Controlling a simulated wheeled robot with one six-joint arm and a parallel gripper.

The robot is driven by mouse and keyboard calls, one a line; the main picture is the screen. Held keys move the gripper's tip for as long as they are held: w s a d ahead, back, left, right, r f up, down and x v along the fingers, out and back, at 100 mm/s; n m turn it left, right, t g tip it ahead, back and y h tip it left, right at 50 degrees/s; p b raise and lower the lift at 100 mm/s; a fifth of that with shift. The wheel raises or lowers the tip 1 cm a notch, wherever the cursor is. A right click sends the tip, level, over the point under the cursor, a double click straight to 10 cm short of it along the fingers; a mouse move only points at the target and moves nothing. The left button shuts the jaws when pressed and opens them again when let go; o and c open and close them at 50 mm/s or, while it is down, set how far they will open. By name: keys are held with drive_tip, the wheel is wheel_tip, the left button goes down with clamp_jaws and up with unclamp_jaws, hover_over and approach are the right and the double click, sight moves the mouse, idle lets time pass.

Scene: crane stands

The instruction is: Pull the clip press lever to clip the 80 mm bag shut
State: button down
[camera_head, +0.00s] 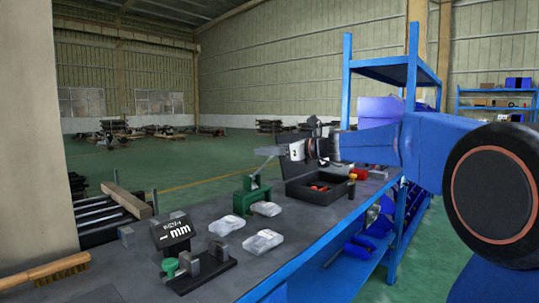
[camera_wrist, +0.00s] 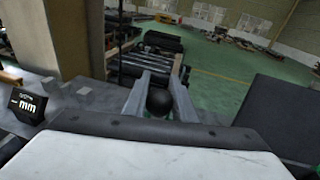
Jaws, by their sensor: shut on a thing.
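The clip press (camera_head: 249,199) is the green stand on the grey bench, and its upper part lies just below my gripper. My gripper (camera_head: 262,152) reaches in from the right above it. In the wrist view my gripper (camera_wrist: 158,88) has its two grey fingers on either side of a black ball knob (camera_wrist: 158,103), shut on it; it looks like the lever's knob. I cannot tell which is 80 mm.
A black display reading "– mm" (camera_head: 172,232) stands left; it also shows in the wrist view (camera_wrist: 28,106). A measuring fixture with a green knob (camera_head: 205,268) stands in front. A dark open box (camera_head: 318,194) with red parts sits behind right. A brush (camera_head: 45,270) lies left.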

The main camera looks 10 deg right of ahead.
drive_tip(key=w+a+r+g+h, duration=0.2)
drive_tip(key=w+a+g+h, duration=0.2)
drive_tip(key=w, duration=0.3)
drive_tip(key=shift+w+a+r+m+g, duration=0.15)
drive_tip(key=shift+a+r+m+g, duration=0.2)
drive_tip(key=shift+a, duration=0.35)
drive_tip(key=shift+f, duration=0.1)
drive_tip(key=c, duration=1.5)
unclamp_jaws()
drive_tip(key=shift+w+a, duration=0.1)
